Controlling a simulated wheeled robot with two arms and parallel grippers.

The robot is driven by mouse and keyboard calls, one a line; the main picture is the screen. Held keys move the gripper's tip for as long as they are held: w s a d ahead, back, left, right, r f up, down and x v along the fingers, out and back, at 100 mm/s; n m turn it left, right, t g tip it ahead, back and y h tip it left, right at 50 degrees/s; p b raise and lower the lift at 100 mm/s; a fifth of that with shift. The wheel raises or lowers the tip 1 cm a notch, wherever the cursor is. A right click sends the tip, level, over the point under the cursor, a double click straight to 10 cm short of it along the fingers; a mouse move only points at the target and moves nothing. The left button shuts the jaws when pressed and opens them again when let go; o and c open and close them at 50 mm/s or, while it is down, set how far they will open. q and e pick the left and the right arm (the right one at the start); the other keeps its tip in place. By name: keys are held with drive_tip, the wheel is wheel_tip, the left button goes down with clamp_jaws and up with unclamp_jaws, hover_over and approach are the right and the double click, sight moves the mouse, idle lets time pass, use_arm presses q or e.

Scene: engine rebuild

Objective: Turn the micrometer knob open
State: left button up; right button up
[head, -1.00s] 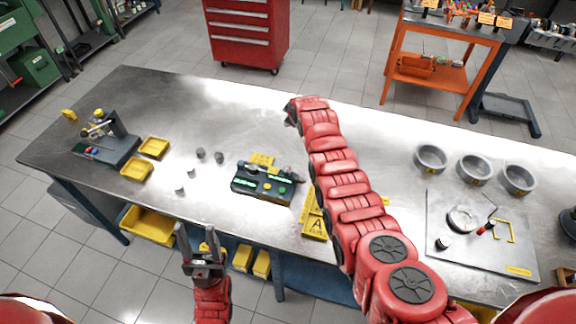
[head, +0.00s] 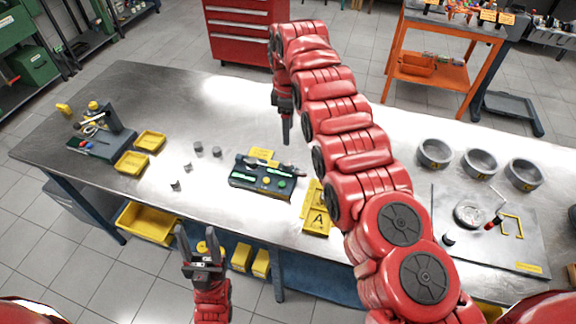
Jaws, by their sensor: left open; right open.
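A dark tray (head: 249,184) lies mid-table with green and yellow markings. A slim grey tool (head: 274,163), possibly the micrometer, lies along its back edge; its knob is too small to make out. Another grey, frame-like tool (head: 92,123) sits on a dark stand at the left end of the table, and I cannot tell which is the micrometer. My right gripper (head: 286,140) points down above the table, behind the tray and apart from it, open and seen edge-on. My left gripper (head: 199,240) is open and empty, in front of the table's front edge.
Three grey rings (head: 434,153) and a metal plate (head: 520,248) are at the right. The table's back left is clear.

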drive_tip(key=b, duration=0.6)
hover_over(288, 162)
wheel_tip(288, 162, down, 8)
drive_tip(key=shift+r, duration=0.25)
drive_tip(key=shift+d+f, duration=0.1)
drive_tip(key=shift+f, duration=0.3)
wheel_tip(288, 162, down, 5)
drive_tip(key=shift+r+p, duration=0.1)
drive_tip(key=shift+p, duration=0.45)
clamp_jaws()
